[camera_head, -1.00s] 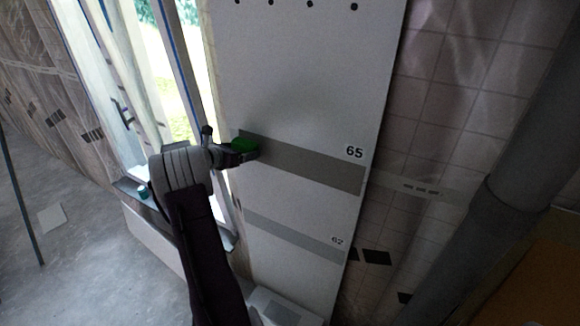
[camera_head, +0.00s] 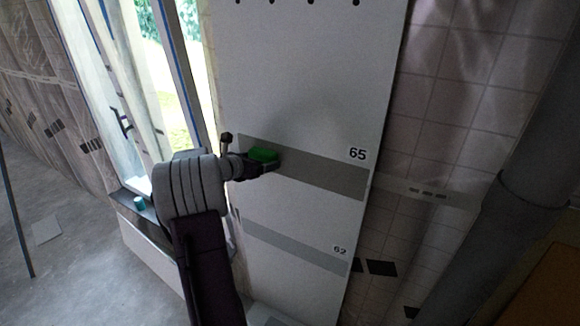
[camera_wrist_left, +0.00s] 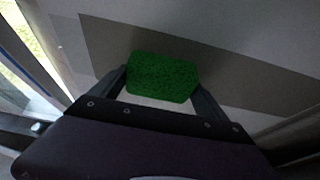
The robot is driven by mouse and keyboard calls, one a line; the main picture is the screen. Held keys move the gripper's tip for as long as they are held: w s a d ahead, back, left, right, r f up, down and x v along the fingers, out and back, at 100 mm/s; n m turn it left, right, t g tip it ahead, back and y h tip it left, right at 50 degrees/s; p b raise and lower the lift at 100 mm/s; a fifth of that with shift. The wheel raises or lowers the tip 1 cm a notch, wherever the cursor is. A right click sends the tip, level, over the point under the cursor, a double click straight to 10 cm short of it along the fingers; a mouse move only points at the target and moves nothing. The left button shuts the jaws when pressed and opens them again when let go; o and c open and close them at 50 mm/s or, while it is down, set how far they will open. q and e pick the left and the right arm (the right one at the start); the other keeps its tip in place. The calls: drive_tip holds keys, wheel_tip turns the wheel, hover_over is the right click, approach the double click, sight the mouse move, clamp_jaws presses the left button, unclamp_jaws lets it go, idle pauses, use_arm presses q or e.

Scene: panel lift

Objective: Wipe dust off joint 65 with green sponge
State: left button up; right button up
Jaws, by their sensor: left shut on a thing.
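The green sponge (camera_head: 264,154) is held in my left gripper (camera_head: 266,164), at the left part of the joint 65 strip. In the left wrist view the sponge (camera_wrist_left: 162,77) sits between the two fingers of my left gripper (camera_wrist_left: 160,90), which is shut on it. Joint 65 (camera_head: 325,178) is a grey-brown band across the white panel, with the label 65 (camera_head: 357,154) above its right end. The sponge overlaps the band in both views; whether it touches the surface I cannot tell. My right gripper is not in view.
A second, lighter band, joint 62 (camera_head: 295,248), crosses the panel (camera_head: 300,90) lower down. A window (camera_head: 160,80) stands to the left, with a small teal object (camera_head: 139,203) on its sill. A tiled wall (camera_head: 455,100) and a thick grey pipe (camera_head: 530,200) are on the right.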

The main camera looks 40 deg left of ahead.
use_arm(q)
drive_tip(key=d+b, duration=0.1)
drive_tip(key=d, duration=0.1)
drive_tip(key=d+b, duration=0.1)
drive_tip(key=d, duration=0.3)
drive_tip(key=shift+w+b, duration=0.3)
drive_tip(key=shift+b, duration=0.1)
drive_tip(key=shift+d+f, duration=0.1)
drive_tip(key=shift+d, duration=0.05)
drive_tip(key=d, duration=0.1)
drive_tip(key=d+b, duration=0.1)
drive_tip(key=d, duration=0.1)
drive_tip(key=d+b, duration=0.1)
drive_tip(key=d, duration=0.1)
drive_tip(key=shift+w+d, duration=0.25)
drive_tip(key=shift+w, duration=0.1)
drive_tip(key=shift+d+b, duration=0.4)
drive_tip(key=shift+b, duration=0.15)
drive_tip(key=d, duration=0.1)
drive_tip(key=d+b, duration=0.1)
drive_tip(key=d, duration=0.2)
drive_tip(key=shift+w+d, duration=0.3)
drive_tip(key=shift+d, duration=0.1)
drive_tip(key=shift+w+d+b, duration=0.2)
drive_tip(key=shift+d+b, duration=0.35)
drive_tip(key=shift+d, duration=0.8)
drive_tip(key=shift+w+d+b, duration=0.15)
drive_tip(key=shift+d+b, duration=0.35)
drive_tip(key=shift+d, duration=1.25)
